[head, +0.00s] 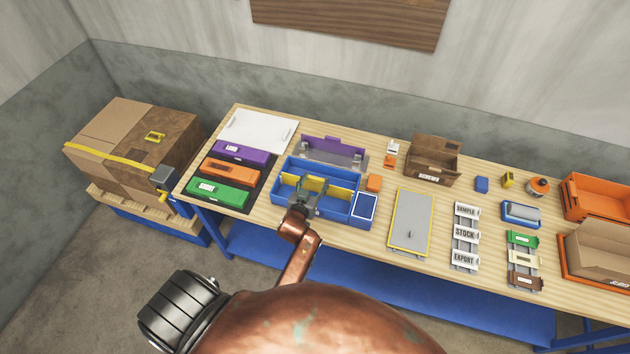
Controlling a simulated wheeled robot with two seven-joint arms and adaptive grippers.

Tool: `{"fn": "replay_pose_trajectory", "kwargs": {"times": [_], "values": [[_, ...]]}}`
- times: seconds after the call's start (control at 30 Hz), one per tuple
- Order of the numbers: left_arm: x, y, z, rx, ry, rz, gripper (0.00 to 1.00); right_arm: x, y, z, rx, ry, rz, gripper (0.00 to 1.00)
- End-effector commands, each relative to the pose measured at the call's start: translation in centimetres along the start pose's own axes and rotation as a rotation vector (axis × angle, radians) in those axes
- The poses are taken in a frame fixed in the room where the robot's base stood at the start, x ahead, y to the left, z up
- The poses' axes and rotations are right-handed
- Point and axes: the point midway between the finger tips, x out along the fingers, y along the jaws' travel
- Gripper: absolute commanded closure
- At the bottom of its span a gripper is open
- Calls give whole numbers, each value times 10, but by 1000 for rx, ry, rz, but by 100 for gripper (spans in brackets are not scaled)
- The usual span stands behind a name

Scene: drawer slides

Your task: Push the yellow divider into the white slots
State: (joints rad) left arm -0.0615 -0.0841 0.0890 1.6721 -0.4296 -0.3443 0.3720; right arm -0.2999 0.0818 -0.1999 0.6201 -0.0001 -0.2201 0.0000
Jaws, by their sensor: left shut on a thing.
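The blue drawer box (357,183) stands open near the front edge of the table, left of the middle. The yellow divider (340,192) shows inside it as yellow stretches on both sides of my left gripper. My left gripper (304,198) reaches over the box's front wall and is shut on the divider. The gripper covers the divider's middle. The white slots are too small and too covered to make out, so I cannot tell how the divider's ends sit against them. My right gripper is not in view.
An orange block (374,183) and a blue-framed panel (364,207) are close to the box's right side. A purple drawer front (333,150) stands just behind. Purple, orange and green labelled drawers (218,193) lie left. A grey yellow-edged panel (411,220) lies right.

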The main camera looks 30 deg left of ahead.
Motion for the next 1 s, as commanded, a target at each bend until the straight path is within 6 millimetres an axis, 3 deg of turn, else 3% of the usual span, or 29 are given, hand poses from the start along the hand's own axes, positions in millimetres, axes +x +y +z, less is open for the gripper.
{"fn": "replay_pose_trajectory", "kwargs": {"times": [0.17,0.2,0.43,0.77,1.0], "values": [[1,0,4,0,1,0,89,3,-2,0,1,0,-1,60],[1,0,3,0,1,0,47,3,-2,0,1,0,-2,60],[1,0,3,0,1,0,32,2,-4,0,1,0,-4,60],[-1,0,3,-1,-1,0,30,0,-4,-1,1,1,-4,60],[-23,0,1,-2,-1,0,30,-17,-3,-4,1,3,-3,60]]}}
